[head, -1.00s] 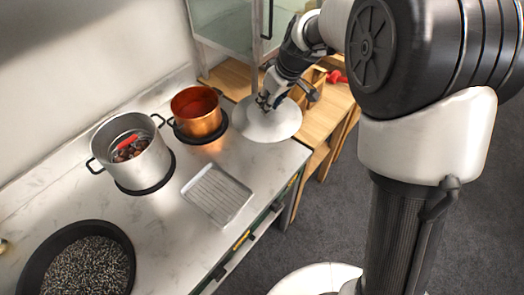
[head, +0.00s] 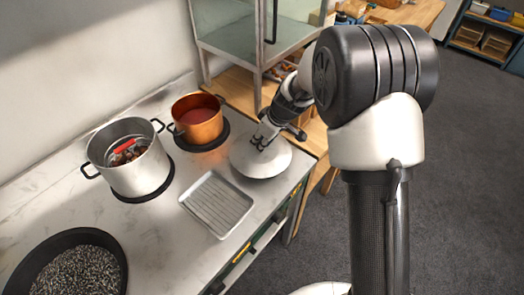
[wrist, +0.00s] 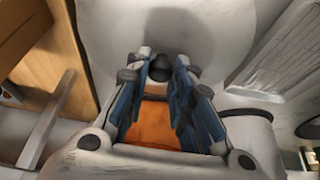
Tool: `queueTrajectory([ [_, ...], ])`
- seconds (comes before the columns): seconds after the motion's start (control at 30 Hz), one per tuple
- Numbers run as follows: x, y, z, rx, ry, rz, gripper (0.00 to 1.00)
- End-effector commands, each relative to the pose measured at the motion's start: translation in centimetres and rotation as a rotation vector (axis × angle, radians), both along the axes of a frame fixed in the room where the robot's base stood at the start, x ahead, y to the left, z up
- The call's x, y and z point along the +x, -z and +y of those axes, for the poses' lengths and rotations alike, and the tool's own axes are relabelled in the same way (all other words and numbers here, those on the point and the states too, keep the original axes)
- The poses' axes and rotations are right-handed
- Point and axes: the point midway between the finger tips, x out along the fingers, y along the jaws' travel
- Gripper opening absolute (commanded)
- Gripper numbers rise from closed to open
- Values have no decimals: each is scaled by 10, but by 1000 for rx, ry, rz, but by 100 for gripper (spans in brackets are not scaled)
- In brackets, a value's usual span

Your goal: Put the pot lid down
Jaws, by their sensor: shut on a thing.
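The pot lid (head: 270,165) is a pale round disc at the right end of the marble counter in the head view. My gripper (head: 262,141) is over its middle, shut on the lid's knob. In the wrist view the pale lid (wrist: 110,25) fills the top, and the dark knob (wrist: 161,68) sits between the blue-padded fingers of my gripper (wrist: 160,80). The lid looks roughly level and at or very near the counter; I cannot tell whether it touches.
A copper pot (head: 199,127) stands behind the lid, left. A steel pot (head: 146,170) holds a basket with a red handle. A metal tray (head: 216,204) lies in front of the lid, left. A dark pan (head: 28,264) is at lower left. A glass cabinet (head: 235,50) stands behind.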

Motion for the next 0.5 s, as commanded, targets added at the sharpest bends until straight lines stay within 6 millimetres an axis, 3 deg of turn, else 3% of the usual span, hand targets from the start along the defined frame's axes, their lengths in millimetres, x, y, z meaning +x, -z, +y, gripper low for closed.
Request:
queueTrajectory([
  [0.23, -1, 37, 0, -1, 0, 2, 0],
  [0.5, 0, 39, 0, -1, 0, -1, 0],
])
